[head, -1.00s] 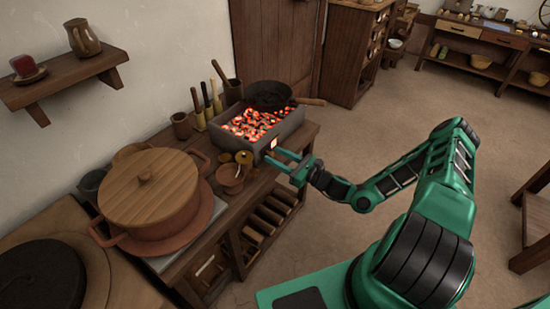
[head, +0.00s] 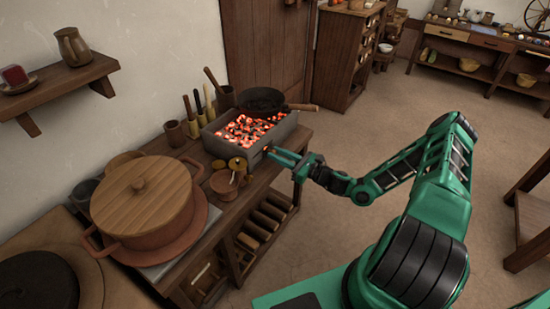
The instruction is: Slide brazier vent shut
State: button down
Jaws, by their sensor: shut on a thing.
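The brazier (head: 225,146) is a grey open box full of glowing coals (head: 240,130), standing on the wooden bench. Its vent (head: 265,149) is low on the front side near the right end. Only a small sliver of orange glow shows there, beside my fingertips. My gripper (head: 271,153) reaches in from the right and is shut on the vent slide at the brazier's wall. The fingers hide most of the slide, and its handle cannot be made out.
A black pan (head: 262,100) rests on the brazier's far end, its wooden handle jutting right. A small clay pot (head: 224,184) and wooden spoons (head: 237,165) sit close in front. A large lidded pot (head: 146,205) stands left.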

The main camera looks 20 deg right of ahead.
jog(key=c, duration=1.6)
grip_release()
jog(key=shift+w+d, duration=0.2)
jog(key=shift+d, duration=0.15)
jog(key=shift+o, duration=0.3)
jog(key=shift+a, duration=0.1)
jog(key=shift+s, duration=0.1)
jog(key=v, duration=1)
jog(key=shift+s+d, duration=0.25)
